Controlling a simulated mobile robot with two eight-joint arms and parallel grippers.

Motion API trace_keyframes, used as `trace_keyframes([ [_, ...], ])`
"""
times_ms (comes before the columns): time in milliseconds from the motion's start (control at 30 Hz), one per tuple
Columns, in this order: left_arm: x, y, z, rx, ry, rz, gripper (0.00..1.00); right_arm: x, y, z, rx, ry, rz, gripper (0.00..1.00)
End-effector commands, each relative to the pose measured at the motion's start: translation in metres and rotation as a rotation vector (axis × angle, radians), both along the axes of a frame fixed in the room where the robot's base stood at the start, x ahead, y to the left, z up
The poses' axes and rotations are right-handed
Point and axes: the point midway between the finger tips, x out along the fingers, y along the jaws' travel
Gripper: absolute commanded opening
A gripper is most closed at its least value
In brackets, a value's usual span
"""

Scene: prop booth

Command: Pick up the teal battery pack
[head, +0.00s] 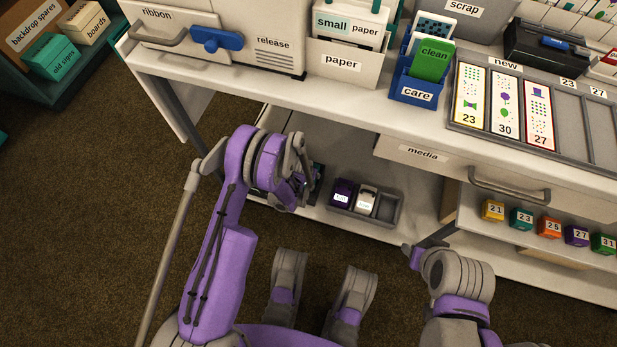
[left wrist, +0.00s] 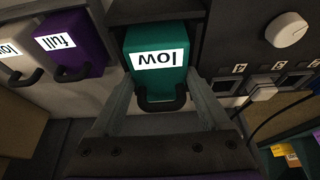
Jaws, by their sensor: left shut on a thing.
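The teal battery pack (left wrist: 158,75) has a white label reading "low", upside down in the left wrist view, and a dark handle at its near end. It sits at the mouth of a dark bay; I cannot tell how deep it is. My left gripper (left wrist: 160,92) is shut on it, one finger along each side.
Beside the bay, a grey tray (head: 391,217) holds a purple pack (head: 342,192) labelled "full" and a white pack (head: 366,201); its right slot is empty. A panel with a knob (left wrist: 286,30) and a cable is on the other side. The counter (head: 290,88) overhangs the shelf.

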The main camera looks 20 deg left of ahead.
Motion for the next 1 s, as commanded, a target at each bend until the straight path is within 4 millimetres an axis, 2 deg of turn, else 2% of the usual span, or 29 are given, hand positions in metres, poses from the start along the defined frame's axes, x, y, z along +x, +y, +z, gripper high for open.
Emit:
trace_keyframes([
  [300,0.0,0.0,0.007,0.0,-0.001,0.0,0.0,0.0,0.0,0.001,0.0,0.0,0.0,0.5],
  [367,0.0,0.0,0.014,0.0,-0.001,0.0,0.0,-0.001,0.0,0.003,0.0,0.001,0.0,0.5],
  [700,0.0,0.0,0.077,0.0,-0.001,0.0,0.0,-0.003,0.0,0.017,0.0,0.001,0.0,0.5],
  [833,0.0,0.0,0.093,0.0,-0.001,0.0,0.0,-0.004,0.0,0.021,0.0,0.0,0.0,0.5],
  [1000,0.0,0.0,0.101,0.0,-0.001,0.0,0.0,-0.004,0.0,0.023,0.0,0.0,0.0,0.5],
])
